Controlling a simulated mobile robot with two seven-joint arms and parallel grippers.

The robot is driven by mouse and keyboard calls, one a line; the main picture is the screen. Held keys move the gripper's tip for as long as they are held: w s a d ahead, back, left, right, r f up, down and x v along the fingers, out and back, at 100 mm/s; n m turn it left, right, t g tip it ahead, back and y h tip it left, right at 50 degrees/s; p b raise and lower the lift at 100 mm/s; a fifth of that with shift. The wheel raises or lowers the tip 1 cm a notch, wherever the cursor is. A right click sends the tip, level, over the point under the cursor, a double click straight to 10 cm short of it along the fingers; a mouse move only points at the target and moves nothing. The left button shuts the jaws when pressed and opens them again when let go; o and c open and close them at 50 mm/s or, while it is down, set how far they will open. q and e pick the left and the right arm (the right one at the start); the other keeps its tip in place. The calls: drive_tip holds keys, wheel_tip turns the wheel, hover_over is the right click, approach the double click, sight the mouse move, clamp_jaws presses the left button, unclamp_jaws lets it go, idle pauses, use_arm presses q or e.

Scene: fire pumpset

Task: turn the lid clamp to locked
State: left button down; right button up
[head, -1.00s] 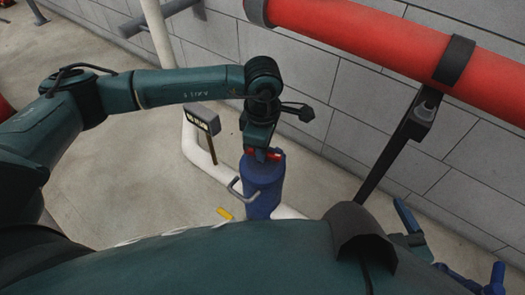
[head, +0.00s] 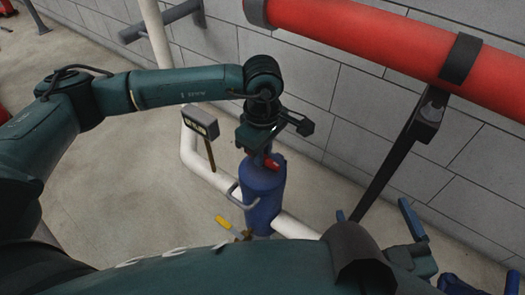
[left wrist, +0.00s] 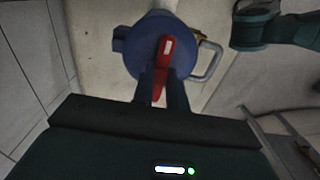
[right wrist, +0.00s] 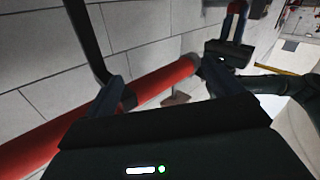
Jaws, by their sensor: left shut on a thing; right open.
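The lid clamp, a red handle (head: 272,163), sits on top of the upright blue canister (head: 264,198). My left gripper (head: 266,155) reaches down onto it from above. In the left wrist view, my left gripper (left wrist: 164,80) is shut on the red clamp handle (left wrist: 164,57), with one dark finger on each side. The handle lies across the round blue lid (left wrist: 134,48), and its near end is partly hidden between the fingers. My right gripper (right wrist: 165,88) is open and empty, its blue fingers apart, away from the canister.
A grey bail handle (head: 236,194) sticks out from the canister's side. A white pipe (head: 222,178) runs along the floor to it. A grey box on a post (head: 200,123) stands behind left. A thick red pipe (head: 390,40) runs along the block wall. A yellow-handled object (head: 226,223) lies nearby.

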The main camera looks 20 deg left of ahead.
use_arm(q)
drive_tip(key=c, duration=1.4)
unclamp_jaws()
drive_tip(key=shift+r, duration=0.1)
wheel_tip(320, 180, up, 13)
drive_tip(key=p, duration=0.2)
drive_tip(key=shift+p, duration=0.35)
use_arm(e)
drive_tip(key=shift+s+d+f+m+g+h, duration=0.15)
drive_tip(key=shift+d+m+g+h, duration=0.25)
drive_tip(key=shift+m+g+h, duration=0.4)
